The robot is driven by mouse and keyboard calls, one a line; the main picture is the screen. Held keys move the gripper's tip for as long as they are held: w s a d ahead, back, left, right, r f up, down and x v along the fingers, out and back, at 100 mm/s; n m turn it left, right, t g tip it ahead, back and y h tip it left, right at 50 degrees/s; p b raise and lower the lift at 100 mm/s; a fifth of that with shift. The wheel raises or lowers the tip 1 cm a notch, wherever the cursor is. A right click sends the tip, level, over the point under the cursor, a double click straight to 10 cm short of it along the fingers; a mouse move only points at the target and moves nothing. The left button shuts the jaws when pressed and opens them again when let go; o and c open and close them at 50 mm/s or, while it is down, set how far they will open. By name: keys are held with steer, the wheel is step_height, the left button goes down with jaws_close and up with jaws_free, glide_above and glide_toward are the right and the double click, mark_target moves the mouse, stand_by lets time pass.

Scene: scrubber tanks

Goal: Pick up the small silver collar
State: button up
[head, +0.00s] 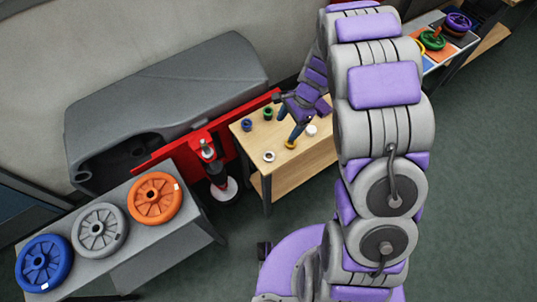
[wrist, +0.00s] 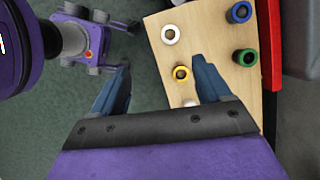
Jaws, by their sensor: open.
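Two small pale collars are on the wooden table (head: 300,165). One is a whitish-silver ring (head: 269,156) near the table's front left; it shows in the wrist view (wrist: 170,34) beyond my fingertips. The other pale collar (head: 311,130) is farther right; in the wrist view it (wrist: 190,103) lies low between my fingers, its lower part hidden by my gripper. I cannot tell for sure which is silver. My gripper (wrist: 160,68) is open and empty, pointing down above the table; the head view shows it (head: 290,116) over the table's right part.
A yellow collar (head: 291,144) sits between the pale ones; a green collar (head: 268,113) and a blue collar (head: 247,124) stand behind. A red frame (head: 224,137) and grey tank (head: 170,85) adjoin the table. A grey bench (head: 165,235) with wheels is at left.

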step_height(320, 180, down, 3)
steer(key=w+a+m, duration=0.1)
steer(key=w+a, duration=0.1)
steer(key=b, duration=0.2)
glide_above(267, 158)
steer(key=w+d, duration=0.1)
steer(key=d, duration=0.1)
steer(key=shift+m+y, duration=0.3)
step_height(267, 158, down, 12)
steer(key=shift+a+f, duration=0.1)
steer(key=shift+a, duration=0.05)
steer(key=shift+d, duration=0.35)
steer(key=shift+s+d+f+b, duration=0.1)
steer(key=shift+d+f+b, duration=0.2)
steer(key=shift+d+f, duration=0.6)
steer(key=a+f+b, duration=0.1)
steer(key=a+f, duration=0.2)
steer(key=shift+s+f, duration=0.1)
steer(key=shift+s, duration=0.05)
steer(key=shift+a, duration=0.4)
steer(key=shift+d, duration=0.55)
steer(key=shift+c, duration=0.5)
steer(key=shift+d, duration=0.35)
steer(key=c, duration=0.3)
steer(key=shift+a, duration=0.4)
steer(key=c, duration=0.8)
